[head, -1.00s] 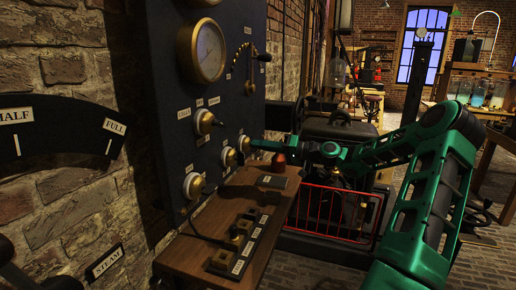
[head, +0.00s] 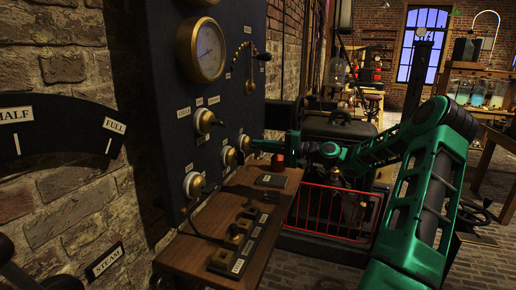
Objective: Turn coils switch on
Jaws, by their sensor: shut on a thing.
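The dark upright panel (head: 226,85) on the left carries several brass-ringed rotary switches with small labels. I cannot read clearly which label says coils. My green gripper (head: 254,145) reaches the panel from the right and is shut on the rightmost lower switch (head: 243,143). Its fingers partly hide that switch's handle, so its exact setting is hard to see. Another switch (head: 229,157) sits just left of it, a third (head: 194,185) is lower left, and one (head: 204,121) is above.
A wooden ledge (head: 190,247) with a labelled terminal block juts out below the switches. A red wire basket (head: 336,216) stands under my arm. A round gauge (head: 208,50) and a curved lever scale are higher on the panel.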

